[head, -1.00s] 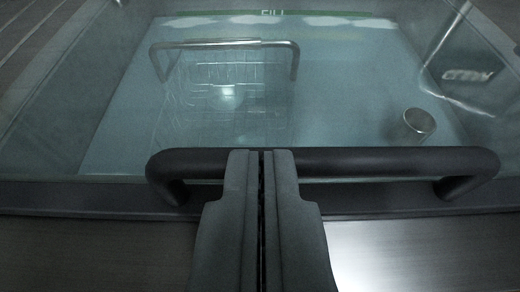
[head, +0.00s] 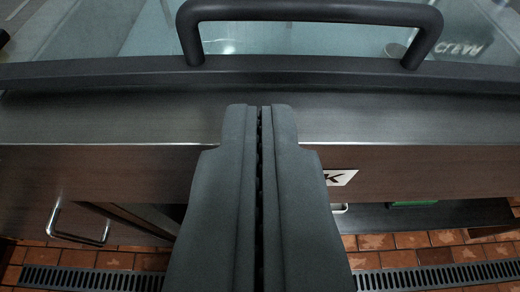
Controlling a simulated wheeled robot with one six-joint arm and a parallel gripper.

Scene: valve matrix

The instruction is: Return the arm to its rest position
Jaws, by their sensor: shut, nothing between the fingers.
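My gripper (head: 260,108) is in the lower middle of the head view, its two dark fingers pressed together with nothing between them. Its tips lie over the dark counter edge, below a black bar handle (head: 310,12) and apart from it. The handle is fixed to the dark frame of a glass lid or panel (head: 300,38) at the top of the view. The rest of my arm is not in view.
The counter front (head: 110,175) drops below the edge, with a metal pull handle (head: 80,225) at left and a small white label (head: 341,178) at right. Reddish floor tiles (head: 400,241) and a drain grate (head: 80,279) show at the bottom. The word "CREW" (head: 459,48) shows behind the glass.

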